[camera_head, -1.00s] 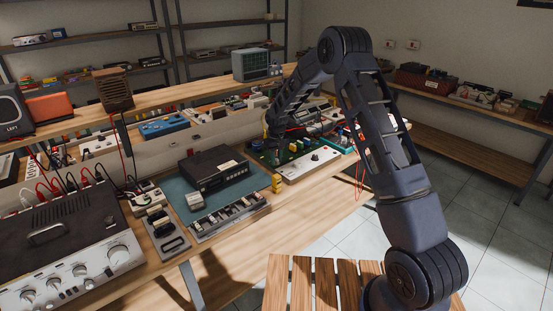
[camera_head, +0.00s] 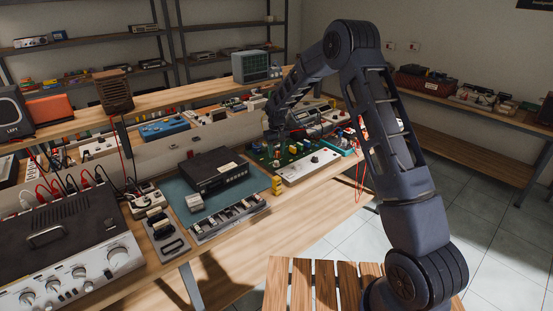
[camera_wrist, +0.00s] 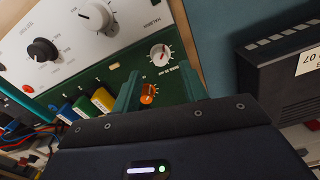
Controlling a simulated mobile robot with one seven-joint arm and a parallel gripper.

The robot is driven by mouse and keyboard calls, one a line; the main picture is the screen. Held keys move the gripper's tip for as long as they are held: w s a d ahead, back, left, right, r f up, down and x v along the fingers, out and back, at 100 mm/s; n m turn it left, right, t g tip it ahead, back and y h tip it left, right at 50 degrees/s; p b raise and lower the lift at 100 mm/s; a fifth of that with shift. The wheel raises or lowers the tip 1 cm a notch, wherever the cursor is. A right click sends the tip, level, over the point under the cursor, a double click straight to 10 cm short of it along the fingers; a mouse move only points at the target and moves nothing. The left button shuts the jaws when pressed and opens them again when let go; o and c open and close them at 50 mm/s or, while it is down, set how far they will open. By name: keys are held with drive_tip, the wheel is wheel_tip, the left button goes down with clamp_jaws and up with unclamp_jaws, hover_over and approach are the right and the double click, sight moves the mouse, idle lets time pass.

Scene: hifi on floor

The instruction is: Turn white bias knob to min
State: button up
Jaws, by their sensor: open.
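In the wrist view, a small white knob (camera_wrist: 160,55) with a red mark sits on a dial of the green circuit board, just past my fingertips. An orange knob (camera_wrist: 149,94) shows between the fingers, nearer the palm. A larger white knob (camera_wrist: 98,16) and a black knob (camera_wrist: 42,50) sit on the white panel (camera_wrist: 75,55). The labels are too small to tell which knob is bias. My gripper (camera_wrist: 160,74) is open, its green fingers apart with nothing held. In the head view it is over the green board (camera_head: 262,158), with its tips hard to make out.
Yellow, green and blue blocks (camera_wrist: 102,100) stand beside the left finger. A black box (camera_wrist: 280,70) is at the right; it lies on the blue mat (camera_head: 180,200) in the head view. The white panel (camera_head: 308,167) is right of the board. Cables and parts crowd the bench.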

sight(277, 161)
wheel_tip(277, 161, up, 6)
idle(0.4)
drive_tip(key=s+d+r+m+t, duration=0.1)
drive_tip(key=s+d+r+m, duration=0.1)
drive_tip(key=s+d+r, duration=0.75)
drive_tip(key=s+d+r+m+t, duration=0.1)
drive_tip(key=s+d+r, duration=0.4)
drive_tip(key=d+r, duration=0.8)
drive_tip(key=s+d+m+t, duration=0.1)
drive_tip(key=s+d, duration=0.4)
drive_tip(key=s, duration=0.4)
drive_tip(key=s+d+m, duration=0.1)
drive_tip(key=s+d, duration=0.4)
drive_tip(key=s, duration=0.5)
drive_tip(key=s+d+m+t, duration=0.1)
drive_tip(key=s+d, duration=0.5)
drive_tip(key=s, duration=0.3)
drive_tip(key=shift+s+r+m+t, duration=0.2)
drive_tip(key=shift+m+t, duration=0.1)
drive_tip(key=shift+m, duration=0.1)
